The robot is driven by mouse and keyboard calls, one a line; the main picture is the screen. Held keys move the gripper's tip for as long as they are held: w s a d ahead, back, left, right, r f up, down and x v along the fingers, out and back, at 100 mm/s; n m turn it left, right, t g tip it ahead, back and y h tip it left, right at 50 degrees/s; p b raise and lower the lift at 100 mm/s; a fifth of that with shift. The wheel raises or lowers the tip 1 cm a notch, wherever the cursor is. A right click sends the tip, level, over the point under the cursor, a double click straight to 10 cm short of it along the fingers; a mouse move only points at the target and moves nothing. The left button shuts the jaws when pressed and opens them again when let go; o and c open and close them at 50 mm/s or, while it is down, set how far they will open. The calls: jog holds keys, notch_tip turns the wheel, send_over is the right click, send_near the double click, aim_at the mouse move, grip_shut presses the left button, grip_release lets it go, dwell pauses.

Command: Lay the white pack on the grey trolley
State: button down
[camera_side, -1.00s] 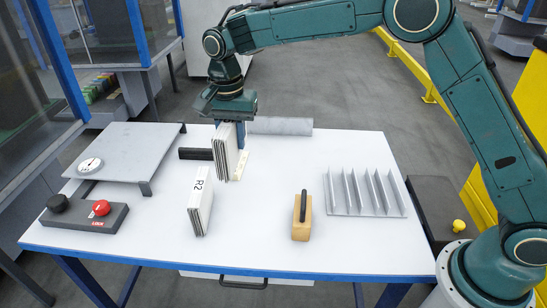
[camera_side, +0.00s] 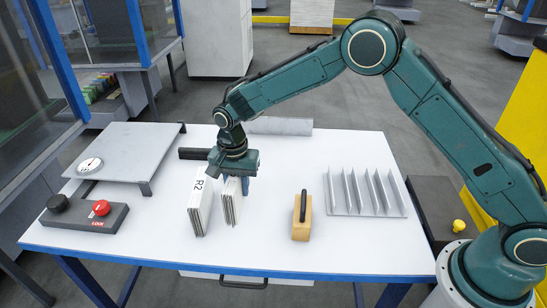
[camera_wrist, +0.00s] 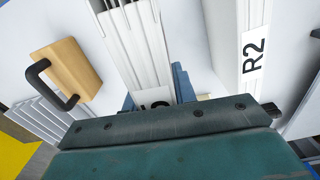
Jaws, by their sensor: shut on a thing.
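My gripper (camera_side: 239,187) is shut on a white pack (camera_side: 229,206) of several thin upright sheets. The held pack also shows in the wrist view (camera_wrist: 135,35), with a mostly hidden label by the jaws. Its lower edge is at or close to the white table; I cannot tell if it touches. A second white pack labelled R2 (camera_side: 198,208) stands just left of it in the side view, and on the right in the wrist view (camera_wrist: 238,45). A grey raised platform with a dial (camera_side: 128,148) stands at the table's left, its top bare; whether it is the trolley is unclear.
A wooden block with a black handle (camera_side: 302,222) stands right of the held pack. A grey finned rack (camera_side: 365,190) is further right. A control box with a red button (camera_side: 88,216) is front left. A black bar (camera_side: 195,154) and a grey bar (camera_side: 280,126) lie behind.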

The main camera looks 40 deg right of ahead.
jog(key=shift+f, duration=2.45)
jog(key=shift+f, duration=0.15)
jog(key=c, duration=1.1)
grip_release()
notch_tip(320, 180, up, 14)
jog(key=shift+d+f, duration=0.1)
jog(key=shift+f, duration=0.15)
jog(key=shift+r, duration=0.1)
